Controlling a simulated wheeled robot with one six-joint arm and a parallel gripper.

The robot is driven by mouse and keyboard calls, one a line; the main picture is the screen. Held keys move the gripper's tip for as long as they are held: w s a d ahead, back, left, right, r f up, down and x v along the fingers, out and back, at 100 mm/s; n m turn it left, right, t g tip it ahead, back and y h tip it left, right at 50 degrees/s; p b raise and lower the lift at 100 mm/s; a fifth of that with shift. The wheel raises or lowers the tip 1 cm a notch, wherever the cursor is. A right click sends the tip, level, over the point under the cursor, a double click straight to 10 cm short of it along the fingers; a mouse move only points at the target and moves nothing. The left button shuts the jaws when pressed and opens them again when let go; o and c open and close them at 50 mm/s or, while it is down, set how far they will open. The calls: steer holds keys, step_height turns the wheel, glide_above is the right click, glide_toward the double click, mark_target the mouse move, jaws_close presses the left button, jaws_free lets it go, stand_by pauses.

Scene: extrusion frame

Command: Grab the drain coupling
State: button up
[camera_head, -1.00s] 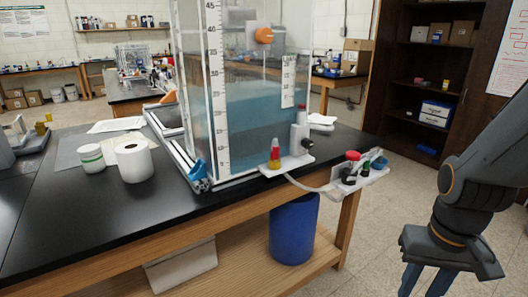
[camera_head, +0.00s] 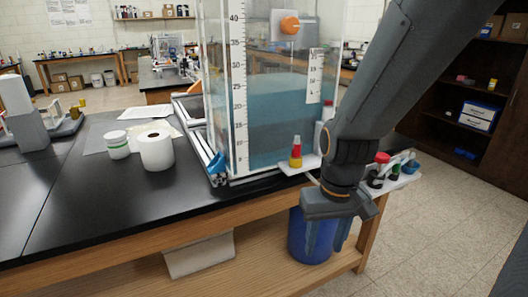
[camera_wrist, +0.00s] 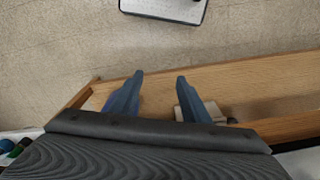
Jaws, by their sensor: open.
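My gripper (camera_head: 325,236) hangs open and empty, fingers pointing down, in front of the bench's right front edge. In the wrist view its two blue fingers (camera_wrist: 160,78) are apart, with nothing between them. I cannot tell for sure which part is the drain coupling. A small blue fitting (camera_head: 411,161) sits at the right end of a white side shelf (camera_head: 398,181), right of and higher than my gripper in the picture. Another blue fitting (camera_head: 217,165) is at the tank's lower front corner. My arm hides part of the shelf and its hose.
The clear tank (camera_head: 262,115) stands on the black bench (camera_head: 100,215). A red-capped part (camera_head: 381,158) and dark knobs share the side shelf. A blue barrel (camera_head: 296,238) is behind my gripper. Floor at right is clear.

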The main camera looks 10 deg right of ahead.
steer(key=w+r+n+t+y+p, duration=0.1)
steer(key=w+r+n+t+p, duration=0.15)
steer(key=w+r, duration=0.8)
steer(key=n+t+y+p, duration=0.1)
steer(key=t+p, duration=0.1)
steer(key=t, duration=0.1)
glide_toward(297, 143)
steer(key=d+x, duration=0.1)
steer(key=x, duration=0.2)
steer(key=shift+a+p+x, duration=0.2)
steer(key=shift+x, duration=1.7)
steer(key=shift+a+p+x, duration=0.15)
steer(key=shift+a+x, duration=0.1)
steer(key=shift+x, duration=1.65)
steer(key=shift+r, duration=0.1)
jaws_close()
steer(key=shift+r, duration=0.15)
